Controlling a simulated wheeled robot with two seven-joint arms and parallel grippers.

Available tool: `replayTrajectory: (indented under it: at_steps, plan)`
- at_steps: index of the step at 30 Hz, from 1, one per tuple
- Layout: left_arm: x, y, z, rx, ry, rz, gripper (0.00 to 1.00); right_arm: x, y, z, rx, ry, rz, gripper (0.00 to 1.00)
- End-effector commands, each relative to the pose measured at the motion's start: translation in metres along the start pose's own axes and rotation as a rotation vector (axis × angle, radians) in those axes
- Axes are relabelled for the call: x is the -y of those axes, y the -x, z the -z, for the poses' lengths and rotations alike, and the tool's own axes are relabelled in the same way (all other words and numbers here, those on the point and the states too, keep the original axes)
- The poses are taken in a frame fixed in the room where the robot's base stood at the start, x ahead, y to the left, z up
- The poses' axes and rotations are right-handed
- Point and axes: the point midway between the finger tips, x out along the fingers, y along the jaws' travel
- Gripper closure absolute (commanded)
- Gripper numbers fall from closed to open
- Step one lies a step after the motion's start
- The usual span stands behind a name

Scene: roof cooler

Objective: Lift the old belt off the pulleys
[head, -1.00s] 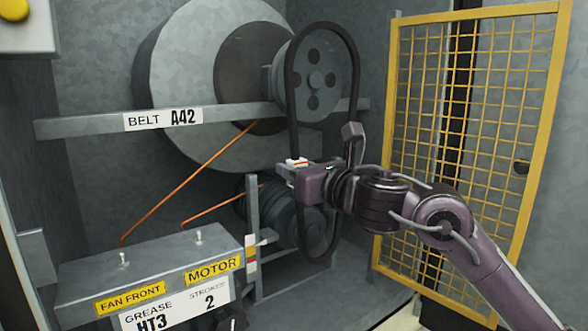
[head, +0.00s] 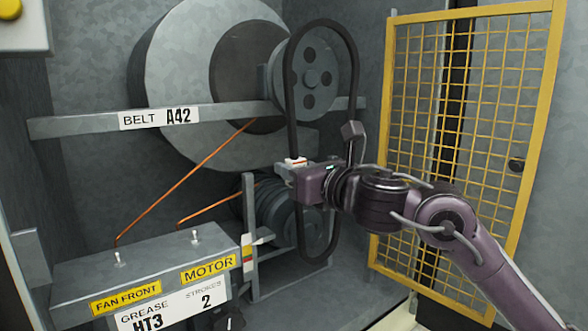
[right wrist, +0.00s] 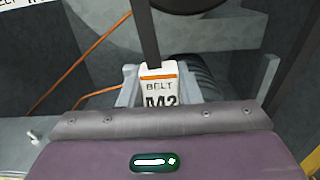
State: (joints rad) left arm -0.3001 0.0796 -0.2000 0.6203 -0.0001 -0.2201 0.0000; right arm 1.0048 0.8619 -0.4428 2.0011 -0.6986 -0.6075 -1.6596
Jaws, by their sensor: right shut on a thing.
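The old belt (head: 291,110) is a dark, upright oval loop. It stands in front of the upper pulley (head: 310,80), a grey disc with round holes, with a gap above the pulley's rim. Its lower end hangs by the dark lower pulley (head: 275,215); contact there is hard to tell. My right gripper (head: 295,170) is shut on the belt's left strand at a white tag with an orange stripe (head: 296,162). My left gripper is not in view.
A grey crossbar (head: 80,124) labelled "BELT A42" runs before the big fan housing (head: 180,60). Orange tubes (head: 180,192) lead to a grey box (head: 80,270) with grease labels. A yellow mesh guard (head: 450,120) stands at the right. A post (head: 249,205) stands left of the gripper.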

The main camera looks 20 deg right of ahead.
Motion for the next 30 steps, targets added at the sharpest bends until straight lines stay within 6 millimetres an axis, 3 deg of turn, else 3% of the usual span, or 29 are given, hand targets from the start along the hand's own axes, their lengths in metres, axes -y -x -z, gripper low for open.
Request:
replayTrajectory:
  at_steps: [30]
  plan:
    - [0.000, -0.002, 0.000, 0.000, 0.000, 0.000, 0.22, 0.000, 0.041, -0.003, 0.000, 0.003, 0.001, 1.00]
